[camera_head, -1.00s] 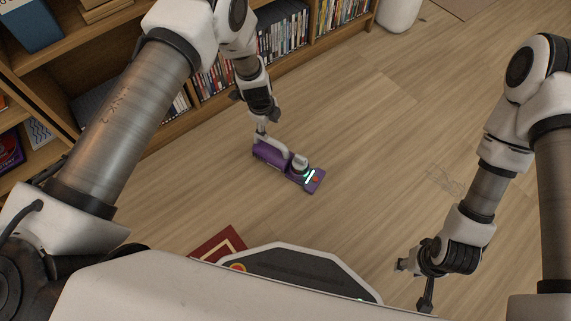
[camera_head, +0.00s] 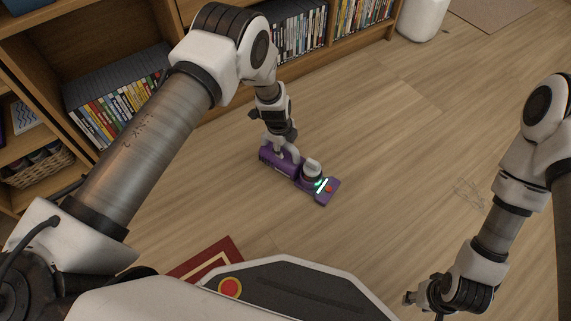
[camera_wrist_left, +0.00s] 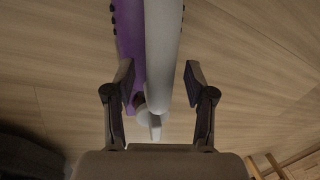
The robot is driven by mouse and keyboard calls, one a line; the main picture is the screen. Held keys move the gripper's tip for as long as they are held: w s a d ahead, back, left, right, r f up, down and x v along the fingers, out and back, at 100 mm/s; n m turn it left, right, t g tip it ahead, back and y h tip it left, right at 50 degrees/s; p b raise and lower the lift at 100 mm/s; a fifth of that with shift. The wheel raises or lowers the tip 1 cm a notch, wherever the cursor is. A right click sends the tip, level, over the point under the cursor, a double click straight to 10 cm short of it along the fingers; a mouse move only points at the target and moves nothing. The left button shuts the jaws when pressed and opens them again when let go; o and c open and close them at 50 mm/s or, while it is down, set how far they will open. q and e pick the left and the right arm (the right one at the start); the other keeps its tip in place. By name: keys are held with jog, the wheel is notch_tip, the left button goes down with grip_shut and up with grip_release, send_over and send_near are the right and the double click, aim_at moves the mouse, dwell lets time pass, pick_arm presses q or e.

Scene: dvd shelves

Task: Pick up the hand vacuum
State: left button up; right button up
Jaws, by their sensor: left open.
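The hand vacuum (camera_head: 318,189) lies on the wooden floor in the head view, purple with a light grey handle and a glowing strip near its front end. My left gripper (camera_head: 279,147) is over the rear of it, at the handle. In the left wrist view, the vacuum's grey handle (camera_wrist_left: 162,45) runs between the two spread fingers of my left gripper (camera_wrist_left: 158,78), with the purple body beside it. The fingers look open, with gaps to the handle.
Wooden shelves with rows of DVDs (camera_head: 120,108) stand at the left and back. A wicker basket (camera_head: 40,166) sits on a low shelf. A white rounded container (camera_head: 424,18) stands at the back. A red patterned mat (camera_head: 206,259) lies near my base.

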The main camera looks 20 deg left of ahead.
pick_arm(q)
jog(key=shift+r, duration=0.1)
grip_shut()
jog(key=shift+r, duration=0.1)
